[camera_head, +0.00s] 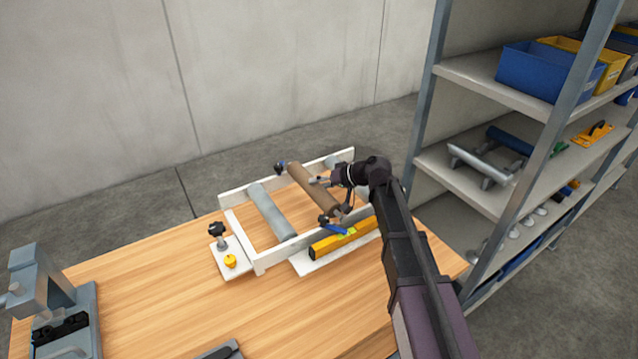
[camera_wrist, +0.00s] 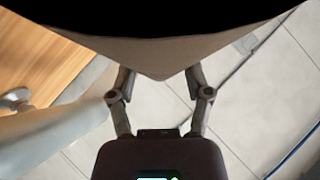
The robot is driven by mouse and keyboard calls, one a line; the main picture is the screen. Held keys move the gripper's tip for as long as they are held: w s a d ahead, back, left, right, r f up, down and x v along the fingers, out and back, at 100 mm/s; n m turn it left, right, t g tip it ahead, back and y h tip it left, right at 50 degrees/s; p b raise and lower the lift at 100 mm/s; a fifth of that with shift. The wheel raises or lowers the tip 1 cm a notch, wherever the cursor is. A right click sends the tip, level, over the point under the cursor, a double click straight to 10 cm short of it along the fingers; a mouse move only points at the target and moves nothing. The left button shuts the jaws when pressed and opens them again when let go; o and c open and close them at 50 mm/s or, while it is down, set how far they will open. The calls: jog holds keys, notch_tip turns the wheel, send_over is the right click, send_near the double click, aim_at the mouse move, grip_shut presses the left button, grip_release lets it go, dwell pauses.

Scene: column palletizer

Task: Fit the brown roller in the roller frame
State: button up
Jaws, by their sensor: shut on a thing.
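The brown roller (camera_head: 310,190) lies slantwise over the middle of the white roller frame (camera_head: 236,192), between two grey rollers. My gripper (camera_head: 322,182) is shut on the brown roller near its middle, from the right side. In the wrist view the brown roller (camera_wrist: 160,58) fills the top, with my gripper's fingers (camera_wrist: 160,82) reaching up to it. One grey roller (camera_head: 270,210) lies across the frame on the left; another grey roller (camera_head: 333,162) is partly hidden behind my arm. Whether the brown roller's ends touch the frame rails cannot be told.
A yellow level (camera_head: 328,245) lies along the frame's front. A small plate with a black knob (camera_head: 217,231) and yellow knob (camera_head: 230,261) is left of it. A grey device (camera_head: 45,290) stands at the table's left. Shelving (camera_head: 490,80) rises at right.

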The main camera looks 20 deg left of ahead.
jog(key=shift+f+b, duration=1.2)
jog(key=shift+f, duration=0.05)
dwell(1.3)
jog(key=o, duration=1.4)
jog(key=shift+c, duration=0.2)
